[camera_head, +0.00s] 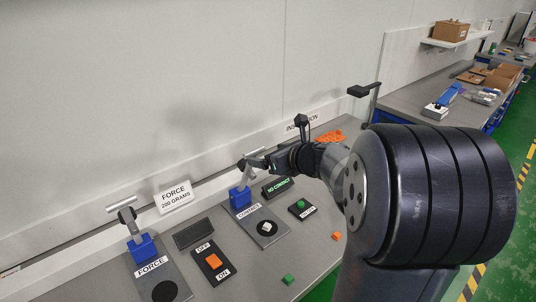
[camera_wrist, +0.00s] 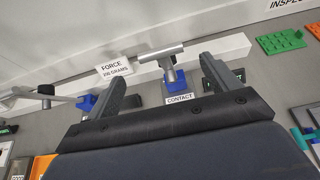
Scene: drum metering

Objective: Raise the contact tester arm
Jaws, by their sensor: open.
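The contact tester (camera_head: 262,229) is a grey plate with a blue bracket, labelled CONTACT, with a small white block on its dark pad. Its metal arm with a T-shaped handle stands from the bracket, partly hidden by my gripper (camera_head: 258,160) in the head view. In the wrist view the handle (camera_wrist: 162,53) shows beyond and between the fingers of my gripper (camera_wrist: 166,76), which is open and empty. I cannot tell whether a finger touches it. The blue bracket (camera_wrist: 177,92) sits below the handle. A display (camera_head: 278,187) reads NO CONTACT in green.
The force tester (camera_head: 143,247) stands to the left, with a similar T-handle. An OFF/ON switch box (camera_head: 213,262) lies between. A box with a green button (camera_head: 301,206) is at right. A green cube (camera_head: 288,279) and orange cube (camera_head: 336,236) lie on the bench. The wall rises behind.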

